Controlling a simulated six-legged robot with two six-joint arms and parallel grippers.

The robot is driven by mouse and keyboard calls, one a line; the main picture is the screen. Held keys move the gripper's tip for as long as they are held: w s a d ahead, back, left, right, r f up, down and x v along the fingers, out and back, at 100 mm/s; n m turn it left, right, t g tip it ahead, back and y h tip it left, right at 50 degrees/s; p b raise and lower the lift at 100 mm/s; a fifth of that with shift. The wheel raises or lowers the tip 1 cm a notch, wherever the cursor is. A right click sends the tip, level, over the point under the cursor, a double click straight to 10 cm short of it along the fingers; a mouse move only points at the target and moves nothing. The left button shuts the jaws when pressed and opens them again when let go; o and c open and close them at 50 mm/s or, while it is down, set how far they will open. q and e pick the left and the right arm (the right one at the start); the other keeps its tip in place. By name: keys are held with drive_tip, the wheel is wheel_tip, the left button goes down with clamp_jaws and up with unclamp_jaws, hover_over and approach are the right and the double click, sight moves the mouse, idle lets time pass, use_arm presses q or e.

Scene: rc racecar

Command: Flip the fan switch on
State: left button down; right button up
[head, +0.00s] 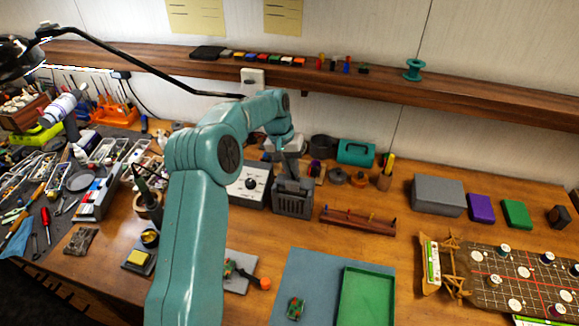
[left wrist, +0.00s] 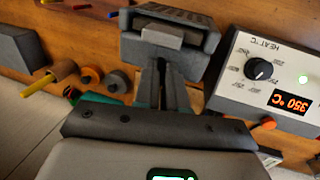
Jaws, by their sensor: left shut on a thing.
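The grey fan unit (head: 293,200) stands on the bench, just right of the white heat station. My left gripper (head: 290,146) reaches down to its top from behind my arm. In the left wrist view my left gripper (left wrist: 163,68) has its two fingers close together at the near edge of the fan unit (left wrist: 210,42), by a light grey block on it. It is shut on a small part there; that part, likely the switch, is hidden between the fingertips. I cannot see the switch's position. My right gripper is not in view.
The heat station (head: 252,186), reading 350 °C in the left wrist view (left wrist: 270,85), stands close beside the fan unit. A wooden rack (head: 357,221) lies in front to the right. A shelf (head: 440,91) runs along the wall behind. A green tray (head: 345,297) is nearer.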

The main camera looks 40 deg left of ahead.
sight(302, 180)
use_arm(q)
drive_tip(key=g+y, duration=0.1)
drive_tip(key=w+d+y, duration=0.1)
drive_tip(key=y, duration=0.1)
drive_tip(key=shift+d+g, duration=0.2)
drive_tip(key=shift+g, duration=0.2)
drive_tip(key=shift+w+d+f+g+y, duration=0.15)
drive_tip(key=shift+d+g+y, duration=0.3)
drive_tip(key=shift+y, duration=0.45)
drive_tip(key=shift+w+d+f+g+y, duration=0.1)
drive_tip(key=shift+d+g+y, duration=0.1)
drive_tip(key=shift+g+y, duration=0.55)
drive_tip(key=shift+y, duration=0.25)
drive_tip(key=c, duration=1.5)
unclamp_jaws()
drive_tip(key=shift+a, duration=0.1)
drive_tip(key=v, duration=1.2)
drive_tip(key=shift+s, duration=0.1)
